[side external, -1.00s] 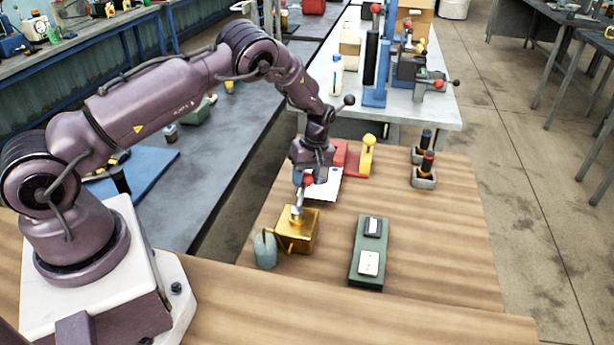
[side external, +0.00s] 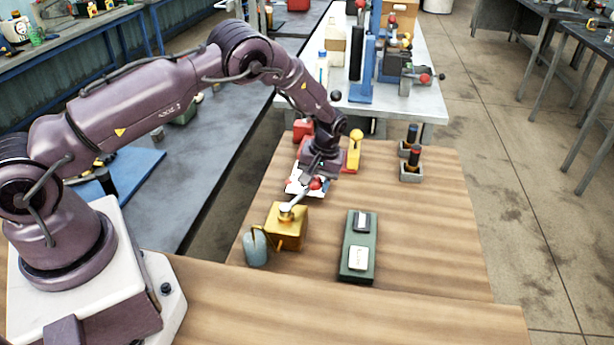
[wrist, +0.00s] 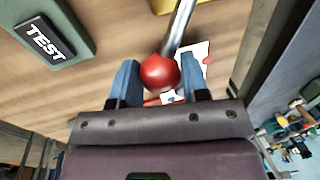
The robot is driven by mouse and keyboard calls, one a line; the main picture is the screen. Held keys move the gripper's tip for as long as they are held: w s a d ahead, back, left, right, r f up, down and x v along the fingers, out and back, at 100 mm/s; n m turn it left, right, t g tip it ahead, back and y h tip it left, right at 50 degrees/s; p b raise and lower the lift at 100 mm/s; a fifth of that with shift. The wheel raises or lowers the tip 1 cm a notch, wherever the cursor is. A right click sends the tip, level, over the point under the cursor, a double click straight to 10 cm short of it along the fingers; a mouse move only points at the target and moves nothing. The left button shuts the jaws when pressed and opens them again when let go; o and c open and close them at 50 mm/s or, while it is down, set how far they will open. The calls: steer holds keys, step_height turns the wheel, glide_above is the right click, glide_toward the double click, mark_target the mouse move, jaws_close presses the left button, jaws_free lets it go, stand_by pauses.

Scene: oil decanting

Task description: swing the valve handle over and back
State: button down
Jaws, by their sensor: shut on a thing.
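The valve is a brass block (side external: 287,228) on the wooden table, with a steel handle (side external: 298,198) ending in a red ball knob (side external: 316,184). In the side view the handle leans up to the right. My gripper (side external: 315,180) is at the knob, shut on it. In the wrist view the red knob (wrist: 159,72) sits between the two blue fingers of my gripper (wrist: 160,82), and the steel rod (wrist: 180,25) runs away from it. A grey-blue can (side external: 255,248) stands beside the block, under its thin brass spout.
A green panel (side external: 345,262) lies right of the valve; its dark plate reads TEST in the wrist view. A white card (side external: 296,186) lies behind the valve. A yellow upright piece (side external: 354,150) and two grey holders (side external: 411,172) stand farther back. The table's right side is clear.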

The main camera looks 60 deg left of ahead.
steer(key=s+d+m+t, duration=0.2)
steer(key=s+d+m, duration=0.1)
steer(key=d+m, duration=0.5)
steer(key=shift+d+m+y, duration=0.3)
steer(key=shift+d+m, duration=0.05)
steer(key=shift+m, duration=1.05)
steer(key=shift+s, duration=0.1)
steer(key=c, duration=0.6)
jaws_free()
steer(key=shift+c, duration=0.2)
steer(key=shift+a, duration=0.1)
